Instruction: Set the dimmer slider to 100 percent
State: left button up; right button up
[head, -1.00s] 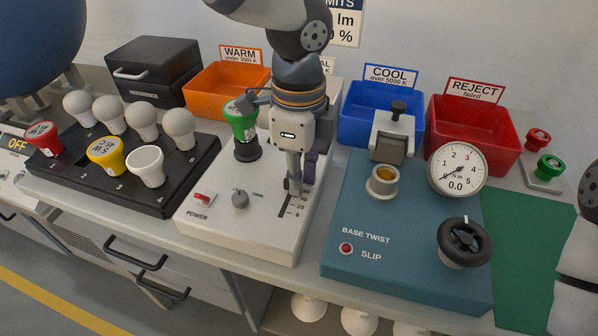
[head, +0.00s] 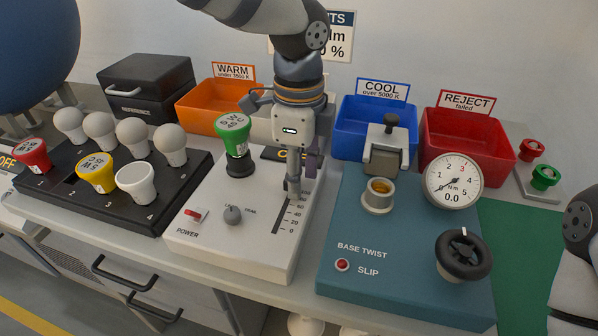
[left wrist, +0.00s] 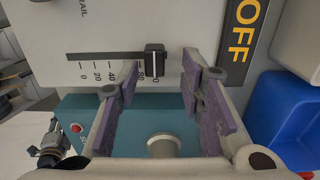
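The dimmer slider is a slot (head: 282,217) with a percent scale on the white test box (head: 240,255). Its dark knob (left wrist: 154,60) shows in the left wrist view near the high-number end of the slot; the label beside it is partly hidden, so I cannot read the exact setting. My left gripper (head: 294,188) points down over the far part of the slot and hides the knob in the head view. In the left wrist view its purple-padded fingers (left wrist: 160,66) are apart, with the knob between their tips and gaps on both sides.
A green-based bulb (head: 236,135) stands in the box's socket, left of my gripper. A display reads OFF (left wrist: 242,30). The blue-green twist station (head: 400,265) is close on the right. A bulb rack (head: 60,190) is left; orange, blue and red bins stand behind.

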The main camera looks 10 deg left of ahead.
pick_arm(q)
notch_tip(320, 180, up, 12)
dwell(0.3)
